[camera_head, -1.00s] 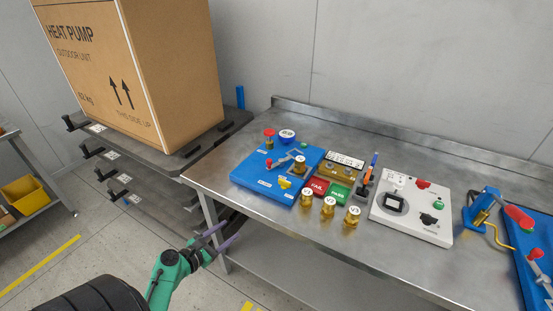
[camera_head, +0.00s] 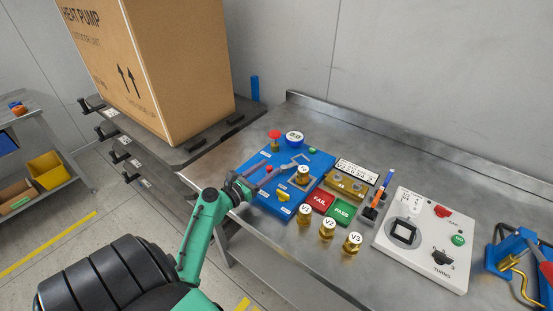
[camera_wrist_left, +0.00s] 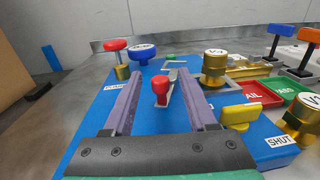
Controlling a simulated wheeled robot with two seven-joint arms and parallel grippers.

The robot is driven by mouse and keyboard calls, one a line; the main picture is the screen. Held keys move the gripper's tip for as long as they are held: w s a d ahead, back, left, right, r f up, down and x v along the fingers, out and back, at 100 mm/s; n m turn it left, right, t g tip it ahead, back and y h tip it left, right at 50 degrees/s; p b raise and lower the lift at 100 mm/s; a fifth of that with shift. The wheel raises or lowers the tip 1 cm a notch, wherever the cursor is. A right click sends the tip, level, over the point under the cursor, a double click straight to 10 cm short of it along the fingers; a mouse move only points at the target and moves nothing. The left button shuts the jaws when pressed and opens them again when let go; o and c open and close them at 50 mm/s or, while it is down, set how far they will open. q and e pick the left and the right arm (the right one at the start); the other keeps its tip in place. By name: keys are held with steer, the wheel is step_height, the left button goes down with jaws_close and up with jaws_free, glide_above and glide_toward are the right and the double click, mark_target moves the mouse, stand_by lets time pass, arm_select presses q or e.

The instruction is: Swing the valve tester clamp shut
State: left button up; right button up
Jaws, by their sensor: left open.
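The valve tester is a blue panel (camera_head: 268,205) at the left end of the bench. A brass valve with a white cap (camera_head: 302,174) stands on it. The clamp shows in the left wrist view as a red handle (camera_wrist_left: 160,88) with a grey metal arm (camera_wrist_left: 173,75), beside the valve (camera_wrist_left: 214,66) and apart from it. My left gripper (camera_head: 273,172) is over the panel, left of the valve. In the wrist view its open fingers (camera_wrist_left: 158,80) have the red handle between them, with gaps on both sides. My right gripper is out of view.
Several brass valves (camera_head: 328,228) stand in front of red and green pads (camera_head: 342,211). A white test box (camera_head: 420,240) stands right; a large carton (camera_head: 165,75) stands left.

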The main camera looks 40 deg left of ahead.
arm_select(q)
steer(key=w, duration=0.4)
steer(key=shift+w+d, duration=0.1)
steer(key=shift+w, duration=0.1)
jaws_close()
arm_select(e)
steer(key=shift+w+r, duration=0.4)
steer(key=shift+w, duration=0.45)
arm_select(q)
steer(key=shift+f, duration=0.1)
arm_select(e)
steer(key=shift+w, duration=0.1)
